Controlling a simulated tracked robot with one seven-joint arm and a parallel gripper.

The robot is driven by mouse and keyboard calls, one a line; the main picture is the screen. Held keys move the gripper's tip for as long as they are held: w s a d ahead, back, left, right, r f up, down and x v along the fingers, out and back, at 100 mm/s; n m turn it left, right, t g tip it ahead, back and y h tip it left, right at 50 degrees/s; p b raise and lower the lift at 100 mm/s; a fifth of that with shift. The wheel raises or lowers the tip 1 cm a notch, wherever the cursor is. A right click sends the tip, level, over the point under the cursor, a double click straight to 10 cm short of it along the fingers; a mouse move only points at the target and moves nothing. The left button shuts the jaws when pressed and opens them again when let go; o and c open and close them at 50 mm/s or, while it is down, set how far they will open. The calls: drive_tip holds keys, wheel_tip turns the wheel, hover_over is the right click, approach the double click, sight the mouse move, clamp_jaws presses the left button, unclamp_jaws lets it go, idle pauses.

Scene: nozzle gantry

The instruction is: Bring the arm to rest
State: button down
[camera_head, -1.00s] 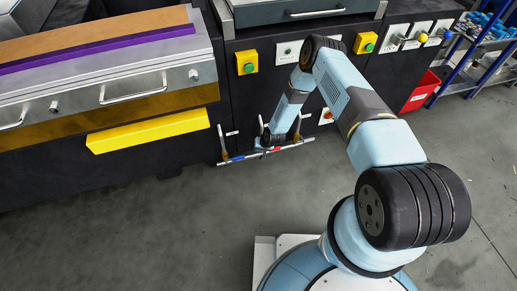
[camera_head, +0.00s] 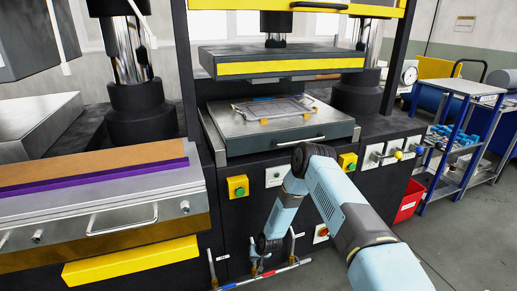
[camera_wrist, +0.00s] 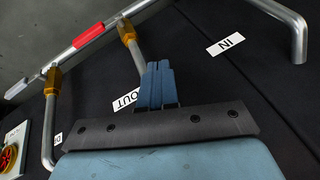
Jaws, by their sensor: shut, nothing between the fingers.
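My gripper shows in the wrist view (camera_wrist: 157,84) as blue fingers pressed together, shut and empty. They are in front of a dark panel, close to a white label reading OUT (camera_wrist: 127,100). In the head view my blue and grey arm reaches down in front of the machine's black front. The gripper end there is small and partly hidden near the pipes.
A pipe rail (camera_head: 262,274) with red and blue marks runs low along the machine front. A press (camera_head: 280,130) holds a frame on its plate. A red bin (camera_head: 409,200) and a blue-framed shelf cart (camera_head: 450,150) stand to the right.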

drive_tip(key=w+d+r+h, duration=0.1)
drive_tip(key=w+d+r, duration=0.15)
drive_tip(key=r, duration=1.05)
drive_tip(key=w+d+r+t, duration=0.15)
drive_tip(key=d+r, duration=0.25)
drive_tip(key=r, duration=0.9)
drive_tip(key=w+d+r+h, duration=0.15)
drive_tip(key=d+r, duration=0.25)
drive_tip(key=r, duration=1)
drive_tip(key=w+d+v, duration=0.2)
drive_tip(key=v, duration=1.2)
drive_tip(key=s+d+r+h, duration=0.1)
drive_tip(key=s+d+r, duration=0.3)
drive_tip(key=s+r, duration=0.45)
drive_tip(key=s+d+r+h, duration=0.1)
drive_tip(key=s+d+r, duration=0.3)
drive_tip(key=s+r, duration=0.5)
drive_tip(key=s+d+r, duration=0.1)
drive_tip(key=s+r, duration=0.2)
drive_tip(key=s, duration=0.8)
drive_tip(key=s+d+r+m, duration=0.1)
drive_tip(key=s+d+r, duration=0.1)
drive_tip(key=s, duration=0.9)
drive_tip(key=shift+s+d+r+t, duration=0.15)
drive_tip(key=shift+d+r+t, duration=0.25)
drive_tip(key=shift+r, duration=0.3)
drive_tip(key=c, duration=1.8)
unclamp_jaws()
drive_tip(key=shift+a+y, duration=0.1)
drive_tip(key=shift+y, duration=0.15)
